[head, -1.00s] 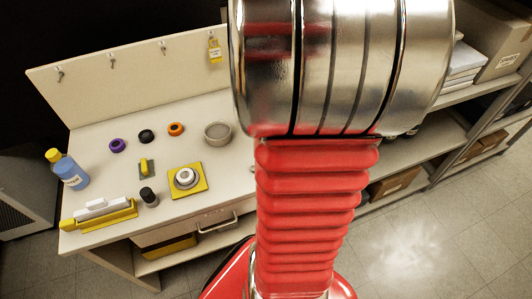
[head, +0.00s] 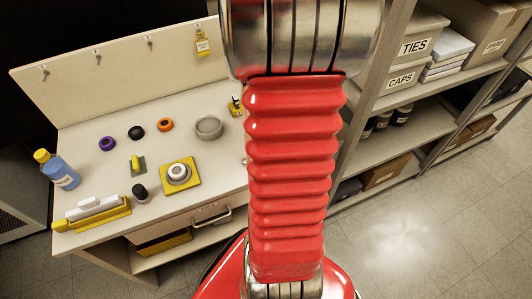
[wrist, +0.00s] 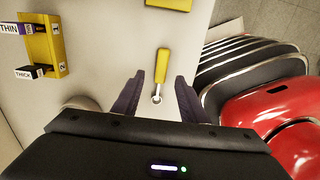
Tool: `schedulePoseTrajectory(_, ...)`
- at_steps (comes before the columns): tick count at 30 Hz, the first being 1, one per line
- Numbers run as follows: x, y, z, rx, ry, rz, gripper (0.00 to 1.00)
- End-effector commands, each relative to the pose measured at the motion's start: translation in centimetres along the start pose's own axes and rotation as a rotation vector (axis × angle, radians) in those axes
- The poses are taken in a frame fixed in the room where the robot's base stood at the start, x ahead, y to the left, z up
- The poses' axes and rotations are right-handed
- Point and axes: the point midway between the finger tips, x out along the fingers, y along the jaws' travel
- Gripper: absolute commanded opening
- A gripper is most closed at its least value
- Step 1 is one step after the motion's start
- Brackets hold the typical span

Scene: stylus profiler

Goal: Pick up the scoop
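The scoop (wrist: 161,68) lies on the pale bench top in the wrist view. It has a yellow handle pointing toward the top of the picture and a small round metal end nearer me. My gripper (wrist: 156,82) is open, with its two dark purple fingers apart. In the picture the scoop's metal end shows between the fingers, and nothing is held. I cannot tell how high the fingers are above the bench. In the head view my arm covers the gripper and most or all of the scoop.
A yellow holder (wrist: 42,48) with slabs marked THIN and THICK stands left of the scoop. A round bowl (head: 208,127), a yellow plate with a round piece (head: 179,174), coloured rings and a blue bottle (head: 62,170) occupy the bench (head: 95,150). Shelves (head: 410,130) stand at right.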

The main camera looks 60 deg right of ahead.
Motion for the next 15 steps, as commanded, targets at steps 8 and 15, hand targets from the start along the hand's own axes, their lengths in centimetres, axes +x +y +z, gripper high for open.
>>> schedulePoseTrajectory(8,0.2,-0.1,0.0,0.0,0.0,-0.001,0.39)
schedulePoseTrajectory(15,3.0,-0.5,-0.2,0.0,0.002,-0.005,0.39)
